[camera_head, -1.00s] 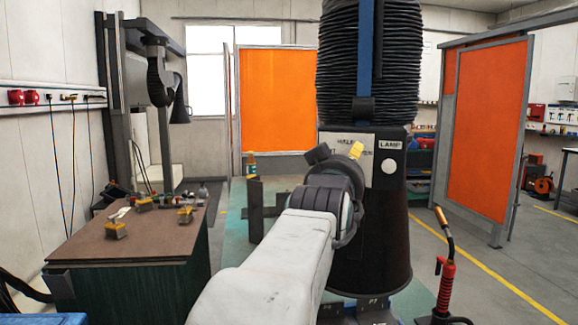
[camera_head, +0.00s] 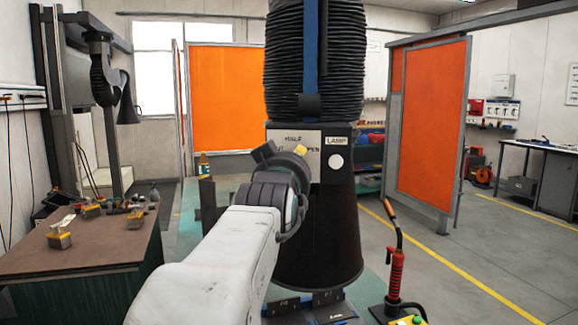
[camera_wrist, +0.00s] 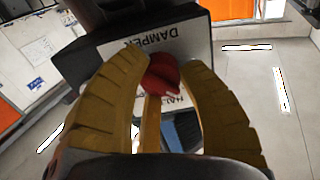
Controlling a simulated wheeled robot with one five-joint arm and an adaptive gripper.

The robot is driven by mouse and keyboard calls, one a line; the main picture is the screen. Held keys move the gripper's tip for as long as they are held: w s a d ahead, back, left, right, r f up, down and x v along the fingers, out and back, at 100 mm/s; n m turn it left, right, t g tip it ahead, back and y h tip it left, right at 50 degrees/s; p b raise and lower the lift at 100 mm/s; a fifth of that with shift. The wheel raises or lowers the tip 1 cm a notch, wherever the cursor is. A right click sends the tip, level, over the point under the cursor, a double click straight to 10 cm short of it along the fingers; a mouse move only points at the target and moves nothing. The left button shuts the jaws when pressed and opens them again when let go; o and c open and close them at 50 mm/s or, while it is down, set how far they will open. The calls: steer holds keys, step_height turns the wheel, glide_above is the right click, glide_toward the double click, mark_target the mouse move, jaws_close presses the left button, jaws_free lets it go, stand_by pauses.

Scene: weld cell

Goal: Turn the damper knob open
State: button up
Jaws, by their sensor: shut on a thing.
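The red damper knob (camera_wrist: 162,74) sits on a pale label plate (camera_wrist: 198,50) marked DAMPER in the wrist view. The plate's lettering is upside down there, and HALF is partly covered by a finger. My gripper (camera_wrist: 158,68) has its yellow fingers on either side of the knob, shut on it. In the head view my gripper (camera_head: 301,150) is against the front of the dark hood (camera_head: 325,230), over the plate (camera_head: 308,139). The knob is hidden there behind my gripper. The knob's exact pointing direction cannot be told.
A black ribbed hose (camera_head: 345,60) rises above the hood. A brown-topped bench (camera_head: 100,248) with small clamps stands at left. A red-handled torch (camera_head: 396,270) stands at front right. An orange screen (camera_head: 432,120) stands behind it, with clear floor around the yellow line.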

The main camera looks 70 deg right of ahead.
steer(key=shift+c, duration=1.3)
steer(key=m+b, duration=0.2)
steer(key=m, duration=0.1)
steer(key=shift+f+m, duration=0.1)
steer(key=shift+m, duration=0.3)
steer(key=m+b, duration=0.2)
steer(key=m, duration=0.2)
steer(key=shift+m, duration=0.3)
steer(key=m+b, duration=0.1)
steer(key=m, duration=0.4)
steer(key=shift+b, duration=0.4)
steer(key=shift+r+m+b, duration=0.2)
steer(key=shift+m+b, duration=0.2)
steer(key=shift+m, duration=1.9)
